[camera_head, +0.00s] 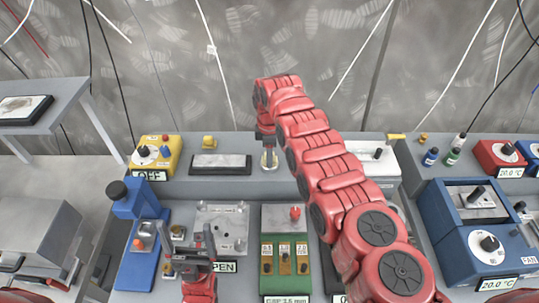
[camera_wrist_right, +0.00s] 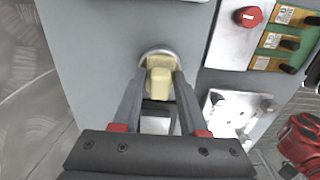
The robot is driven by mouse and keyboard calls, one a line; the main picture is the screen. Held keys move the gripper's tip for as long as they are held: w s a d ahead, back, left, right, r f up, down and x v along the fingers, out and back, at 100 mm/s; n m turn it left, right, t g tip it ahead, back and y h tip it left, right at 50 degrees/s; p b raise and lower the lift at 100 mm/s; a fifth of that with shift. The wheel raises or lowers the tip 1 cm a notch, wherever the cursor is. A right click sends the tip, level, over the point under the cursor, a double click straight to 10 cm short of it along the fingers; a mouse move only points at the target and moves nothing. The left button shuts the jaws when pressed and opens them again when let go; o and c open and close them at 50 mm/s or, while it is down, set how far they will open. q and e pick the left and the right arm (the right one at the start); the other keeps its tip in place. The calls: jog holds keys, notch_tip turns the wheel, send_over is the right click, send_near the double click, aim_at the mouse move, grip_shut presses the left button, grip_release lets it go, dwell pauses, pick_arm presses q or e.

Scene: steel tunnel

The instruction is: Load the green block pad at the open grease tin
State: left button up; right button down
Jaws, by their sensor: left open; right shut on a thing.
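My right gripper (camera_head: 268,138) reaches over the raised grey shelf at the back. In the right wrist view my right gripper (camera_wrist_right: 163,82) is shut on a small cream-yellow block (camera_wrist_right: 160,88). The block is at the round metal tin (camera_wrist_right: 152,51); whether it touches the contents cannot be told. The tin (camera_head: 269,161) shows partly below the gripper in the head view. The green block (camera_head: 266,262), with a grey top, red knob and several tagged slots, stands on the front bench. My left gripper (camera_head: 198,242) is open and empty, low in front of the grey plate (camera_head: 224,216).
A blue device (camera_head: 137,200) with a lever stands left of my left gripper. A yellow knob box (camera_head: 155,157) and a pale slab (camera_head: 220,163) sit on the shelf. Blue and red knob units (camera_head: 480,225) fill the right. My right arm covers the middle.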

jog(key=shift+r+p, duration=0.9)
jog(key=shift+r, duration=0.25)
notch_tip(320, 180, up, 2)
jog(key=shift+r+p, duration=0.1)
jog(key=shift+p, duration=0.4)
jog(key=shift+r, duration=1.25)
